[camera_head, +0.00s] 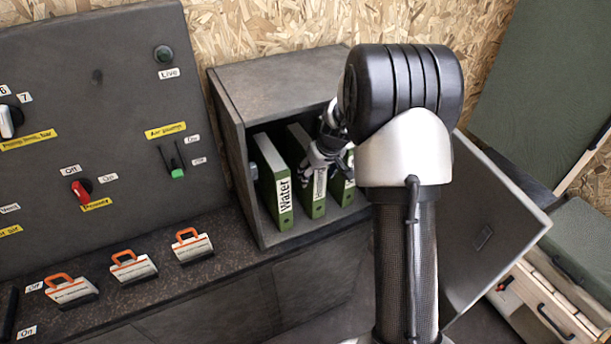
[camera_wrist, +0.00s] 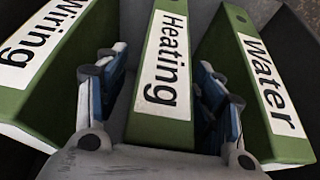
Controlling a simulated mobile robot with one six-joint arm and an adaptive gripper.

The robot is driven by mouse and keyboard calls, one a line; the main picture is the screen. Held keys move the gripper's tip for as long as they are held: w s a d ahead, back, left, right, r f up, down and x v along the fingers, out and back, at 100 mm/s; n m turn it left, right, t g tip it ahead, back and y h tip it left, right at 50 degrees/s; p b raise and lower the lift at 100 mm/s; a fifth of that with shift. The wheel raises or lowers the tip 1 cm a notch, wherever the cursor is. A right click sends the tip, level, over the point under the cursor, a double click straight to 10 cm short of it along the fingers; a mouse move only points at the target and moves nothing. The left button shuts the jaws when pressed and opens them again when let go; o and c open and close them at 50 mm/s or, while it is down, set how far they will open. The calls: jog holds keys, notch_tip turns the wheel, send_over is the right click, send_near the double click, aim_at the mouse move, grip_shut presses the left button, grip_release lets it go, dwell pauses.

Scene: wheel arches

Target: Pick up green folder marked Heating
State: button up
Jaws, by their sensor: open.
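The green folder marked Heating (camera_wrist: 166,75) stands in the middle of the wrist view, with a white label on its spine. In the head view the Heating folder (camera_head: 319,196) is partly hidden by my gripper. My gripper (camera_wrist: 160,95) is open, with one finger on each side of the Heating folder's spine. In the head view my gripper (camera_head: 325,155) is at the front of the open cabinet. I cannot tell whether the fingers touch the folder.
The Water folder (camera_head: 283,196) and the Wiring folder (camera_wrist: 55,50) stand close on either side. The grey cabinet (camera_head: 238,165) encloses them, its door (camera_head: 490,235) open to the right. A control panel (camera_head: 95,110) and several orange-handled padlock-like items (camera_head: 133,266) are at the left.

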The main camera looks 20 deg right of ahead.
jog(key=shift+w+f, duration=0.25)
jog(key=shift+f, duration=0.15)
jog(key=shift+r, duration=0.1)
jog(key=shift+s, duration=0.1)
jog(key=shift+c, duration=0.4)
grip_shut()
